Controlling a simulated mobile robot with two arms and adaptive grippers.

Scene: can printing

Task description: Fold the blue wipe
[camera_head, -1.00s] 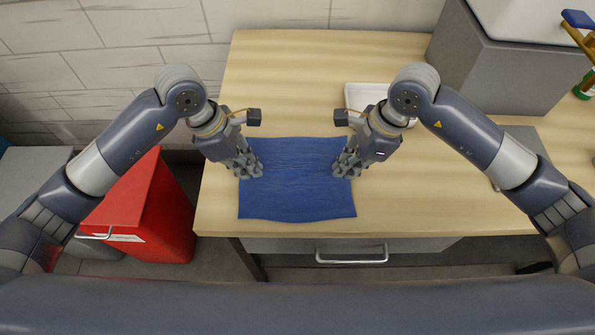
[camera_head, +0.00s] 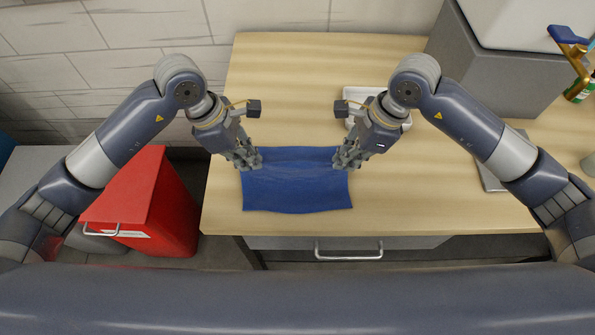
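The blue wipe (camera_head: 297,193) lies on the wooden table near its front edge. Its near part is flat, and its far part bulges in a raised ridge between my two grippers. My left gripper (camera_head: 256,164) is at the wipe's far left corner, its fingers pointing down and appearing shut on the cloth. My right gripper (camera_head: 339,163) is at the far right corner in the same way. The fingertips and the pinched cloth are partly hidden by the grippers themselves.
A white tray (camera_head: 366,97) sits behind my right gripper. A grey box (camera_head: 500,80) stands at the back right, with a flat grey item (camera_head: 492,174) in front of it. A red bin (camera_head: 150,205) stands left of the table. The table is clear behind the wipe.

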